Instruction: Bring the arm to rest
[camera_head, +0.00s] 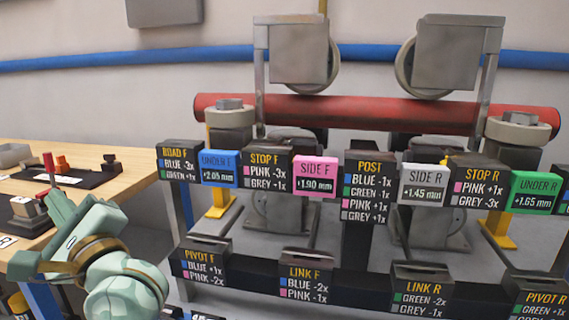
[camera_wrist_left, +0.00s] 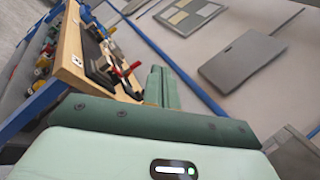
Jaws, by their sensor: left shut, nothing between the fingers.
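My left arm comes in at the lower left of the head view. Its pale green gripper (camera_head: 58,204) is shut and empty, raised near the right edge of the wooden table (camera_head: 125,170). In the left wrist view the shut fingers (camera_wrist_left: 163,85) point away from the camera, with nothing between them. The table shows beyond them to the left. My right gripper is not in view.
The coaster train rig, with a red tube (camera_head: 370,115), wheels and labelled signs such as the pink one (camera_head: 316,178), fills the middle and right. A black tray (camera_head: 60,178) with small parts lies on the table. A blue pipe (camera_head: 120,56) runs along the wall.

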